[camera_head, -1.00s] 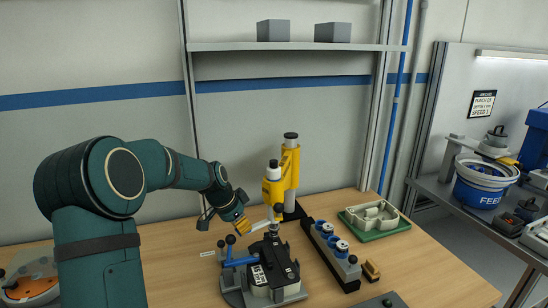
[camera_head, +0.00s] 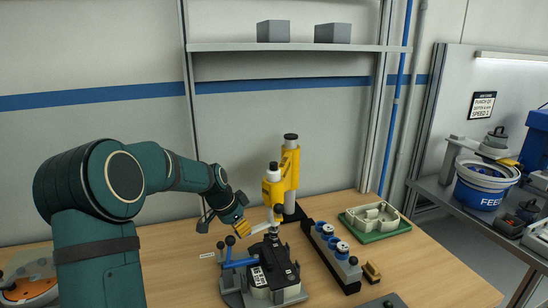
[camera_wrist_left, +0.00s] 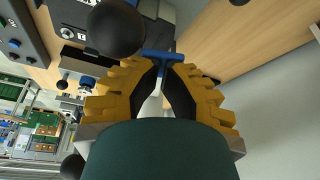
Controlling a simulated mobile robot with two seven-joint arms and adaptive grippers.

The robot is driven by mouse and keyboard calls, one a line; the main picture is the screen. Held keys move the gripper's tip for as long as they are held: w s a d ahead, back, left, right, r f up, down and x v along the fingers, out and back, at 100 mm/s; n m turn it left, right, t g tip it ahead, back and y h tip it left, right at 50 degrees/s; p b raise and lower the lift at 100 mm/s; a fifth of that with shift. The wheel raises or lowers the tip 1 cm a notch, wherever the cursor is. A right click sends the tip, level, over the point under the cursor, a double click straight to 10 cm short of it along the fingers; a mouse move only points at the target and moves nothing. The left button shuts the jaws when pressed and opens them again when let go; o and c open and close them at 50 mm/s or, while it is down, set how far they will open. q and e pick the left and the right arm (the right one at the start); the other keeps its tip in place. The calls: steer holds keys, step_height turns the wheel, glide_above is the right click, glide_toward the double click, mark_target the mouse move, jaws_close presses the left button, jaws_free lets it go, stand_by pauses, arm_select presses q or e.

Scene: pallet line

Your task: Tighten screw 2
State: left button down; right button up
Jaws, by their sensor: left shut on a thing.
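My left gripper (camera_head: 240,231) has yellow fingers and reaches in from the left, just behind and left of the clamping fixture (camera_head: 232,298). In the wrist view its fingers (camera_wrist_left: 160,68) are shut on a white-stemmed piece with a blue crossbar (camera_wrist_left: 162,55). The fixture holds a black-topped housing (camera_head: 274,258) with a label. A yellow screwdriver unit (camera_head: 273,190) stands over the back of the housing, beside a yellow column (camera_head: 291,165). Screw 2 cannot be told apart at this size. My right gripper is out of view.
A blue clamp lever (camera_head: 240,263) and dark knobs (camera_head: 230,240) stand at the fixture's left.

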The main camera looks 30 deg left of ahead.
arm_select(q)
steer(key=shift+f+b, duration=0.55)
steer(key=shift+b, duration=0.15)
stand_by(0.8)
steer(key=shift+r, duration=0.1)
stand_by(0.8)
step_height(320, 180, up, 9)
steer(key=p, duration=0.6)
steer(key=shift+r, duration=0.15)
stand_by(0.5)
stand_by(0.4)
